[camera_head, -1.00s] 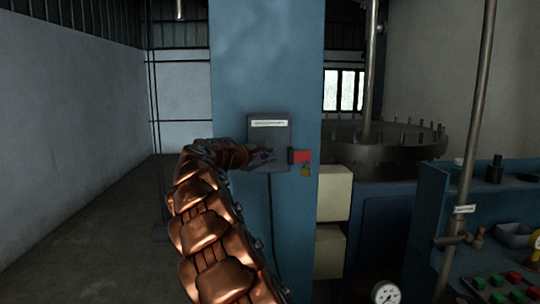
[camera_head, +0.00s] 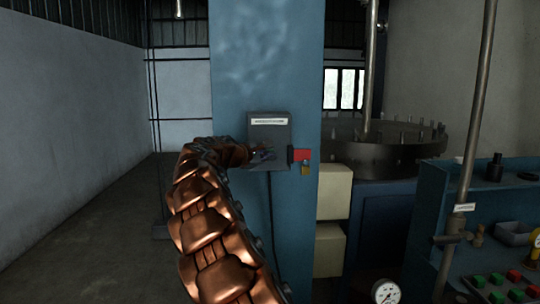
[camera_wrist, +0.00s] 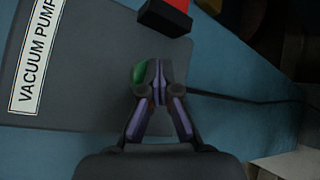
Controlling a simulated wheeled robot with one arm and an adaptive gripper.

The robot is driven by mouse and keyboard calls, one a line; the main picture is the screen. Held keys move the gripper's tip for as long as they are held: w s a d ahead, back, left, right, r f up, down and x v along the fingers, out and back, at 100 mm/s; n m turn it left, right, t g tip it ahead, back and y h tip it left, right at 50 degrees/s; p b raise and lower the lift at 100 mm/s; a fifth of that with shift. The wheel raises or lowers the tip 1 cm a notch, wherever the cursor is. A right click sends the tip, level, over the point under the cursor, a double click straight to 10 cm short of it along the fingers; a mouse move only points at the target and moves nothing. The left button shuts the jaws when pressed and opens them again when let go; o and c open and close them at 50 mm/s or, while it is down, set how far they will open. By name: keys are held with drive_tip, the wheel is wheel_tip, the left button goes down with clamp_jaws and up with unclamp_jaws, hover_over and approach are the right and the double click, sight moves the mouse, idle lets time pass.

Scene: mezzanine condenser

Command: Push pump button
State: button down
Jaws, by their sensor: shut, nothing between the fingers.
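A grey switch box (camera_head: 283,133) with a white label is fixed to the front of the blue column. In the wrist view the label (camera_wrist: 36,52) reads "VACUUM PUMP", and the box face (camera_wrist: 95,75) fills the left side. A green button (camera_wrist: 139,73) shows on the box, partly hidden behind my fingertips. My gripper (camera_wrist: 158,72) is shut and empty, its fingertips over the right part of the green button. I cannot tell whether they touch it. In the head view my gripper (camera_head: 266,153) is at the box's lower front.
A red switch handle (camera_head: 302,155) with a brass padlock (camera_head: 305,170) sticks out at the box's right; the red part (camera_wrist: 180,4) also shows in the wrist view. A black cable (camera_head: 271,215) hangs below. A blue console (camera_head: 440,200) stands right; open floor (camera_head: 95,240) lies left.

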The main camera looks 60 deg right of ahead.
idle(0.4)
drive_tip(key=shift+w+d+r+p, duration=0.1)
drive_tip(key=shift+w+d+p, duration=0.15)
drive_tip(key=shift+p, duration=0.15)
